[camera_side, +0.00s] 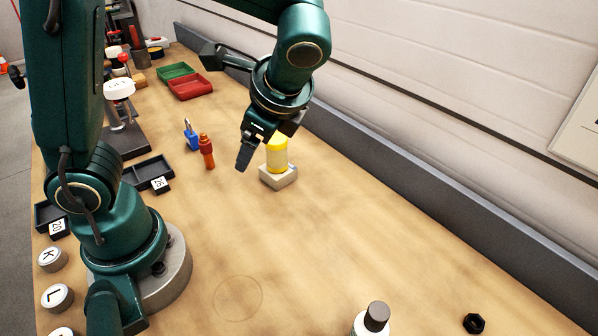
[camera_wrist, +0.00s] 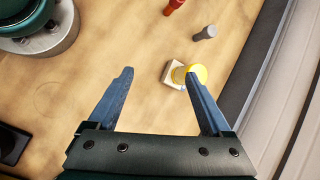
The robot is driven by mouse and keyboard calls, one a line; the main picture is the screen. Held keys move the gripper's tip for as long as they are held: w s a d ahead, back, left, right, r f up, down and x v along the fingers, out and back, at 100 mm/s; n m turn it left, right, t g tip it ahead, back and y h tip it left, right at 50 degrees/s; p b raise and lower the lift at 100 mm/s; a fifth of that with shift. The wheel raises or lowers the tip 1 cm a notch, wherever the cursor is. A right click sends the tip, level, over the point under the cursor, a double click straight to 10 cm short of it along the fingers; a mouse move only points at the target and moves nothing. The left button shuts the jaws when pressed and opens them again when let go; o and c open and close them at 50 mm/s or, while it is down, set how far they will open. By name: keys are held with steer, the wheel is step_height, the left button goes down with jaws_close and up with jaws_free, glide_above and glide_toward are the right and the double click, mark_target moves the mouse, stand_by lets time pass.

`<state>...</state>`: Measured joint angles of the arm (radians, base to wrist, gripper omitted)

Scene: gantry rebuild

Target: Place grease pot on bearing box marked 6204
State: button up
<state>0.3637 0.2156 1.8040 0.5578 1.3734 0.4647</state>
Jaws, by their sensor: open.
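A yellow cylinder (camera_side: 277,155), which looks like the grease pot, stands upright on a small cream box (camera_side: 279,178). The wrist view also shows the yellow pot (camera_wrist: 201,72) and the cream box (camera_wrist: 172,75) under it. No marking such as 6204 is readable on the box faces in view. My gripper (camera_side: 258,150) is open and empty, just left of the pot in the side view. In the wrist view my gripper (camera_wrist: 160,76) has its right finger overlapping the pot; I cannot tell whether they touch. The left finger is over bare table.
An orange-red bottle-like object (camera_side: 207,152) and a blue one (camera_side: 190,134) stand left of the pot. Red (camera_side: 190,87) and green trays lie farther back. A white bottle (camera_side: 371,322) and a black nut (camera_side: 473,323) are in front. The middle right bench is clear, bounded by a grey rail.

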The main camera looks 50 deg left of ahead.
steer(key=s+d+r+n+t+h, duration=0.2)
steer(key=s+d+n+t+h, duration=0.2)
steer(key=n, duration=0.7)
steer(key=s+t+h, duration=0.1)
steer(key=s+h, duration=0.1)
steer(key=shift+s+r+n+h, duration=0.15)
steer(key=shift+r+n+h, duration=0.15)
steer(key=shift+o, duration=0.4)
